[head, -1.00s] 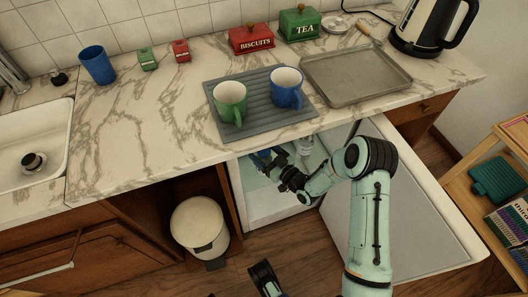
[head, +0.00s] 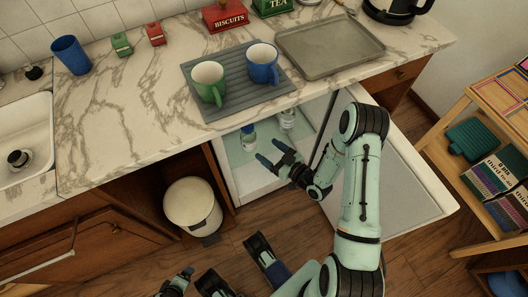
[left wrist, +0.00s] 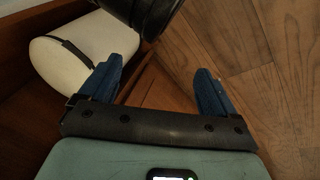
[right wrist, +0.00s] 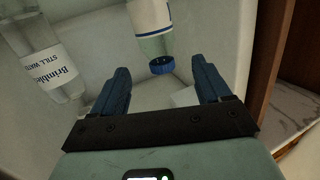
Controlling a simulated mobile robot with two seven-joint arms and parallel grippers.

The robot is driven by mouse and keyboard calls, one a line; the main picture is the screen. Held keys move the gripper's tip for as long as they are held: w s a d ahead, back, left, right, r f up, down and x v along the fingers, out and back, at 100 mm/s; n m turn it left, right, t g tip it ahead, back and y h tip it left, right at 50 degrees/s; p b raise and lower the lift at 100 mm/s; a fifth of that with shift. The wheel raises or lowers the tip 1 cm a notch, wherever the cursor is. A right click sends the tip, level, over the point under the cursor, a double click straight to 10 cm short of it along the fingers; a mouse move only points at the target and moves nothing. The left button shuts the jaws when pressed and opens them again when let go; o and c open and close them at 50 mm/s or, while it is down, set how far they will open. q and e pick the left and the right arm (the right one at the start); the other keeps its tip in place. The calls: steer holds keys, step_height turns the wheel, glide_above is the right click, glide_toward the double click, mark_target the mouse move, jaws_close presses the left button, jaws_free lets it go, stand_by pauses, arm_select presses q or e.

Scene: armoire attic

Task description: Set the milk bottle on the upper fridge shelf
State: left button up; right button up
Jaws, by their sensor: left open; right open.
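The milk bottle (head: 248,141), pale with a blue cap, stands in the open under-counter fridge on a pale greenish shelf (head: 243,168). It also shows in the right wrist view (right wrist: 151,17), its blue cap towards me. My right gripper (head: 270,152) is open and empty in front of the bottle, apart from it. In the right wrist view its blue fingers (right wrist: 160,68) are spread with the cap just beyond them. My left gripper (left wrist: 155,75) is open and empty, above the wooden floor near the white bin.
A water bottle (head: 288,118) stands beside the milk bottle; its label shows in the right wrist view (right wrist: 50,70). The fridge door (head: 400,185) is open to the right. The counter (head: 125,140) overhangs the fridge. A white bin (head: 193,205) stands to the left.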

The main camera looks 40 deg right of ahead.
steer(key=s+a+f+m+g, duration=0.1)
steer(key=a+f+m+g, duration=0.2)
steer(key=a+f+g, duration=0.45)
steer(key=s+a+f+m+g, duration=0.3)
steer(key=s+a+f+g, duration=0.3)
steer(key=s+f, duration=0.3)
steer(key=s+a, duration=0.1)
steer(key=s, duration=0.2)
steer(key=shift+a+f, duration=0.2)
steer(key=shift+f, duration=0.1)
steer(key=shift+s+r, duration=0.1)
